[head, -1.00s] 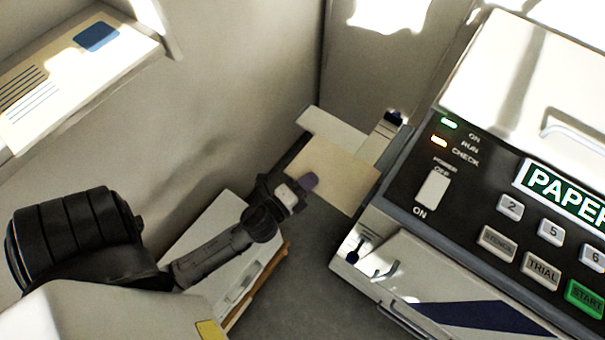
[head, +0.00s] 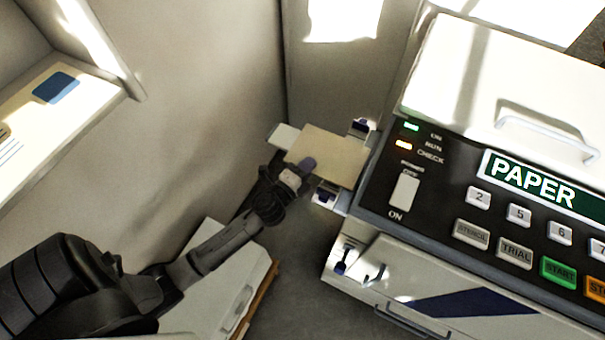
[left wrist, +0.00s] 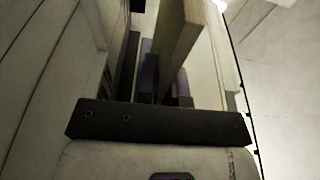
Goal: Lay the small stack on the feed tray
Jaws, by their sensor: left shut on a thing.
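The small stack (head: 330,152) is a thin tan sheaf of paper. My left gripper (head: 304,168) is shut on its near left edge. The feed tray (head: 284,136) is a pale shelf at the printer's left side, with a dark-tipped guide at the far side (head: 361,127) and another at the near side (head: 326,196). The stack overlaps the tray between these guides in the head view and hides most of it. I cannot tell whether they touch. In the left wrist view the stack (left wrist: 181,38) shows edge-on between the fingers (left wrist: 165,82). My right gripper is not in view.
The printer (head: 440,190), with lit lamps and buttons, fills the right side. A white box-like unit (head: 230,280) stands below my left arm. A wall rises close behind the tray. A shelf with printed sheets (head: 60,110) is at upper left.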

